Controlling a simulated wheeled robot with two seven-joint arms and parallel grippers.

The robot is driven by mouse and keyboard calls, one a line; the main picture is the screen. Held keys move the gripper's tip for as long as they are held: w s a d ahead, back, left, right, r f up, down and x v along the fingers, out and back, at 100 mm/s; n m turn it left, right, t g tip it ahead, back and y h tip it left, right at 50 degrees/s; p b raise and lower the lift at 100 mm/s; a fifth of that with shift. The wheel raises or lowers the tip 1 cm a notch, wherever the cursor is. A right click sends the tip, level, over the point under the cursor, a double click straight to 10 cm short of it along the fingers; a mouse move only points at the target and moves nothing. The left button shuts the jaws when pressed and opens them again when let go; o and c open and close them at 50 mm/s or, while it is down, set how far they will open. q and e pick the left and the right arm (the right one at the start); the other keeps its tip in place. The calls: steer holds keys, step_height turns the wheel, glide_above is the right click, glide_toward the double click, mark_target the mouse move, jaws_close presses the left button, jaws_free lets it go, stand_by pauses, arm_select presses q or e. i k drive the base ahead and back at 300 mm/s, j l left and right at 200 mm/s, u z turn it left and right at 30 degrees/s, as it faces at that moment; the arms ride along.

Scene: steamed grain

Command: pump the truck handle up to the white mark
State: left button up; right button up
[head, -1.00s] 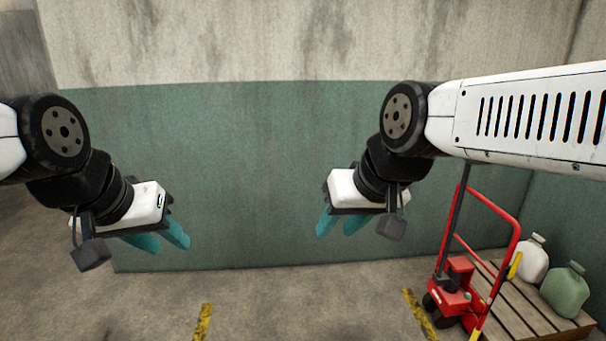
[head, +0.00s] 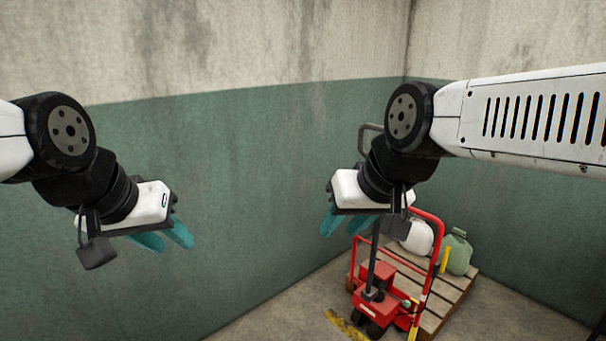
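The red pallet truck (head: 378,292) stands at the lower right, partly hidden behind my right arm. Its dark handle pole (head: 374,258) rises from the red base and passes behind my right gripper. A grey loop (head: 364,128), apparently the top of the handle, shows beside my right wrist joint. I cannot make out a white mark. My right gripper (head: 345,223) appears in front of the pole, with its teal fingers apart and nothing between them; contact with the handle is not visible. My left gripper (head: 164,237) is at the left, open and empty, far from the truck.
A wooden pallet (head: 462,294) behind the truck bears a white sack or jug (head: 416,238) and a green one (head: 458,252). A red tube frame (head: 437,235) stands around the truck. Walls meet in a corner behind. A yellow floor stripe (head: 343,324) lies left of the truck.

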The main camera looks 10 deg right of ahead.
mark_target(375, 128)
steer(key=i+j+z, duration=0.2)
steer(key=z, duration=0.15)
steer(key=i+j+z, duration=0.2)
steer(key=j+z, duration=0.15)
steer(key=i+j+z, duration=0.1)
steer(key=j+z, duration=0.6)
steer(key=i+j+z, duration=0.1)
steer(key=j+z, duration=0.25)
steer(key=j, duration=0.2)
steer(key=j+z, duration=0.2)
steer(key=j, duration=0.25)
